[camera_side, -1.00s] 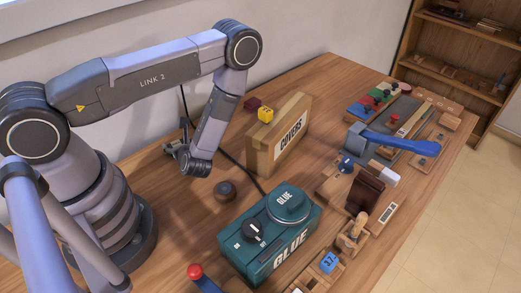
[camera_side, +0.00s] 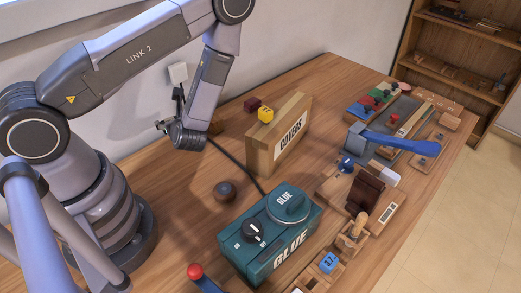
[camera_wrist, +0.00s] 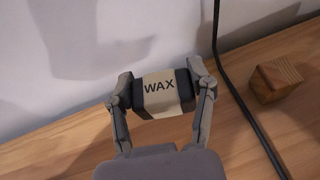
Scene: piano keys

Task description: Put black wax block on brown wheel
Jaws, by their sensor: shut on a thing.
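A black wax block (camera_wrist: 158,94) with a cream band reading WAX shows in the wrist view. My gripper (camera_wrist: 160,78) is shut on it, with one finger at each end. In the side view my gripper (camera_side: 164,127) is near the wall, at the back left of the table, and the block is too small to make out there. A dark brown, rounded piece (camera_side: 366,190) stands among the wooden parts at the right; it looks like the brown wheel, but I cannot be sure.
A wooden cube (camera_wrist: 275,80) and a black cable (camera_wrist: 235,90) lie near my gripper. A blue-handled tool (camera_side: 400,143) lies behind those parts.

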